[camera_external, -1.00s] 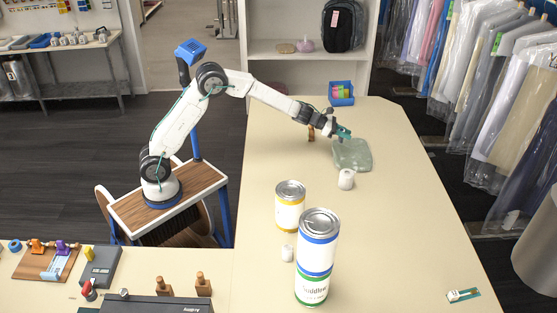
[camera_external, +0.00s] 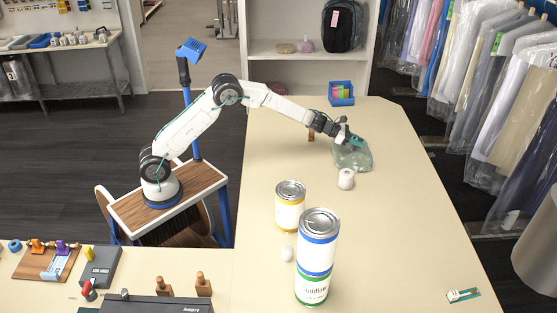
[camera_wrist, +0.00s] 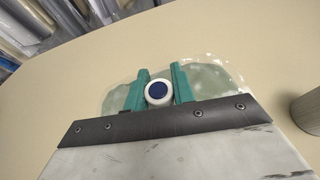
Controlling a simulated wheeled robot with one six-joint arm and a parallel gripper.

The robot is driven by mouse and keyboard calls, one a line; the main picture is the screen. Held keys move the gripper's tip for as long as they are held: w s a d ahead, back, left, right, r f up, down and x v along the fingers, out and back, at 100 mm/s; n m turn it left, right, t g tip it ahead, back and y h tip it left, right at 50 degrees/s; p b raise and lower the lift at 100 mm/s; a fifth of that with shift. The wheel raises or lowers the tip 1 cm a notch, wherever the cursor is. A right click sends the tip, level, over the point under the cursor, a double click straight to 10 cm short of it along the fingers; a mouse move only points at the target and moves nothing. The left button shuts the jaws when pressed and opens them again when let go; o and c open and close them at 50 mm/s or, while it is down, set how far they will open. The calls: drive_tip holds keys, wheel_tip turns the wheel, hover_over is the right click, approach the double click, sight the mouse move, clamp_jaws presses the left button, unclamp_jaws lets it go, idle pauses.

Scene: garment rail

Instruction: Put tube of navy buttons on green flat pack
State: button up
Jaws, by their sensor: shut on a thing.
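The tube of navy buttons (camera_wrist: 158,92), a white round tube with a navy disc on its end, sits between my gripper's teal fingers in the wrist view. My gripper (camera_external: 354,140) is shut on it. The green flat pack (camera_external: 352,160), a translucent pale-green pouch, lies on the table under and just in front of the gripper. In the wrist view the flat pack (camera_wrist: 215,78) spreads behind and to both sides of the fingers. I cannot tell whether the tube touches the pack. The tube is not clearly visible in the external view.
A small white jar (camera_external: 346,180) stands close to the pack's near edge. A yellow-banded can (camera_external: 290,207) and a taller blue-and-green stack of cans (camera_external: 317,258) stand nearer. A blue bin (camera_external: 341,94) is at the back. The table's right side is mostly clear.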

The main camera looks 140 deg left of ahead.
drive_tip(key=o, duration=1)
drive_tip(key=shift+f, duration=0.1)
drive_tip(key=shift+r, duration=0.2)
drive_tip(key=v, duration=1.2)
drive_tip(key=shift+f, duration=0.15)
drive_tip(key=shift+d, duration=0.1)
